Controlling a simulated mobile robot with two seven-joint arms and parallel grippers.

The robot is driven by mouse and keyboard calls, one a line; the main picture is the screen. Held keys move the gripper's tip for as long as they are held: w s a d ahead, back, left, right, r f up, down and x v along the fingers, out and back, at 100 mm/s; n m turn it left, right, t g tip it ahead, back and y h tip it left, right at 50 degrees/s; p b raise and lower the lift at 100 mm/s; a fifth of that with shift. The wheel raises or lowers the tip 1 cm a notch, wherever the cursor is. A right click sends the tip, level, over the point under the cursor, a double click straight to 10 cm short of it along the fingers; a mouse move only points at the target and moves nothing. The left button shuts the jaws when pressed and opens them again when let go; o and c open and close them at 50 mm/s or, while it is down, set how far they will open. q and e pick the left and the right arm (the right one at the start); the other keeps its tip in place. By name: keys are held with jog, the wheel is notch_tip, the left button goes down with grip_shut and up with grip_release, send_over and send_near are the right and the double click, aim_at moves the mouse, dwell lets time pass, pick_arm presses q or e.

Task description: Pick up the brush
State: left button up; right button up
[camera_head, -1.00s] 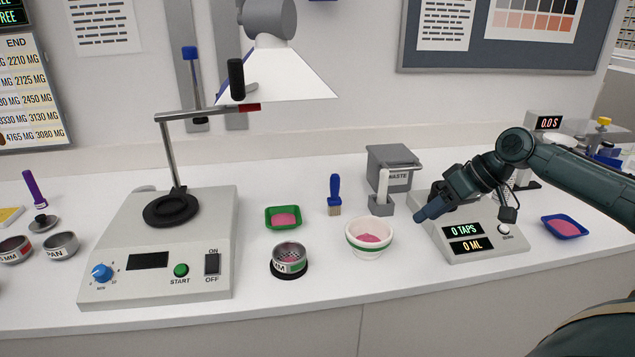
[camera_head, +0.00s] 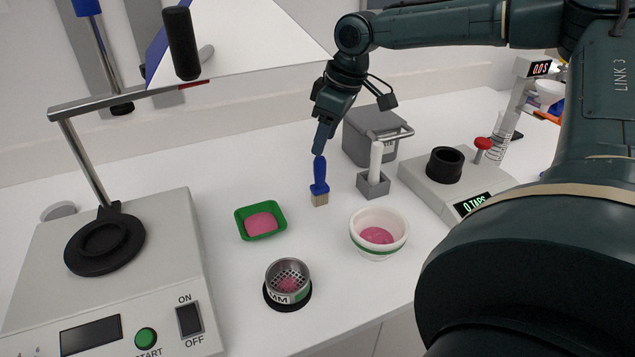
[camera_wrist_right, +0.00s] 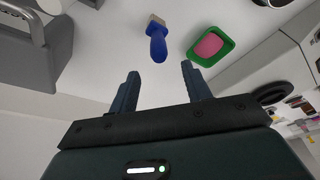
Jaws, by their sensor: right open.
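The brush (camera_head: 319,182) has a blue handle and a pale tan bristle end. It stands bristles down on the white counter, between the green tray and the grey waste box. In the right wrist view the brush (camera_wrist_right: 157,42) lies ahead of the fingers, roughly between their lines. My right gripper (camera_head: 321,140) is just above the handle's top in the head view. Its two fingers (camera_wrist_right: 158,80) are apart and nothing is between them. I cannot tell in the head view whether a fingertip touches the handle. My left gripper is not in view.
A green tray (camera_head: 241,222) with pink powder is left of the brush. A white bowl (camera_head: 377,248), a grey holder (camera_head: 372,187) with a white pestle and the waste box (camera_head: 361,141) are to the right. A sieve (camera_head: 287,297) is in front.

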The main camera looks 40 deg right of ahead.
aim_at(323, 157)
jog(key=shift+x, duration=0.95)
jog(key=x, duration=0.4)
jog(key=shift+s+d+f, duration=0.15)
jog(key=shift+s, duration=0.15)
jog(key=shift+w+f, duration=0.25)
jog(key=shift+f, duration=0.35)
jog(key=shift+c, duration=0.3)
grip_shut()
jog(key=shift+r, duration=0.15)
